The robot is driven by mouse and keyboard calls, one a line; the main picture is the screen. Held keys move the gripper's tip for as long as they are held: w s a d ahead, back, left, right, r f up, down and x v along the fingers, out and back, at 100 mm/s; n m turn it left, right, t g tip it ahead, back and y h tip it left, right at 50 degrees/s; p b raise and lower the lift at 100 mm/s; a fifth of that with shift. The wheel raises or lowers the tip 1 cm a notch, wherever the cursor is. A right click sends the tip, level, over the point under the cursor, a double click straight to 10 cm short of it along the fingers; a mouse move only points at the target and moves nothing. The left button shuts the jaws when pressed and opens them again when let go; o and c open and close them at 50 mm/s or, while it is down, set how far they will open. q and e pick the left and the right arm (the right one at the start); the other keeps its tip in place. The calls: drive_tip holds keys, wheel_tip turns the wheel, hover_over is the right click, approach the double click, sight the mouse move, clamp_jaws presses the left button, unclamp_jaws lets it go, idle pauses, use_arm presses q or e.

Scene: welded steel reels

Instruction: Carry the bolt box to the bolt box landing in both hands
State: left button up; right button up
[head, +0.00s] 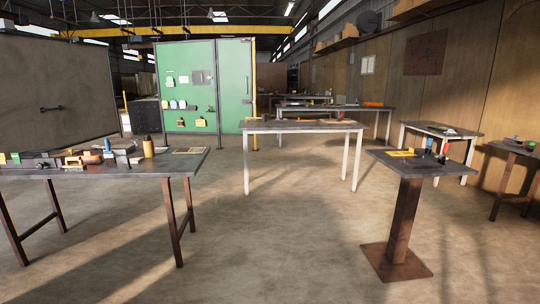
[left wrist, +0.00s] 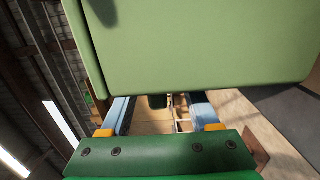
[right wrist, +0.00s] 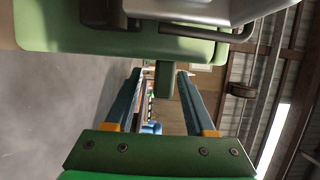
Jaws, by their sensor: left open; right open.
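I cannot pick out the bolt box for certain; it may be among the small grey and coloured things (head: 115,147) crowded on the left table. I cannot tell which surface is the bolt box landing. My left gripper (left wrist: 160,102) shows in the left wrist view with its two fingers apart and nothing between them. My right gripper (right wrist: 160,75) shows in the right wrist view, also open and empty. Neither gripper is in the head view, and both are away from the tables' contents.
The left table (head: 130,173) carries a yellow bottle (head: 148,147). A pedestal table (head: 432,168) with small things stands at right. A white-legged table (head: 290,126) stands mid-room before a green cabinet (head: 205,85). A dark panel (head: 55,85) stands behind the left table. The floor between is clear.

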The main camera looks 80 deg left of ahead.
use_arm(q)
drive_tip(key=o, duration=0.3)
drive_tip(key=shift+f, duration=0.1)
use_arm(e)
drive_tip(key=shift+o, duration=0.6)
drive_tip(key=shift+f, duration=0.1)
drive_tip(key=o, duration=0.4)
drive_tip(key=shift+o, duration=0.2)
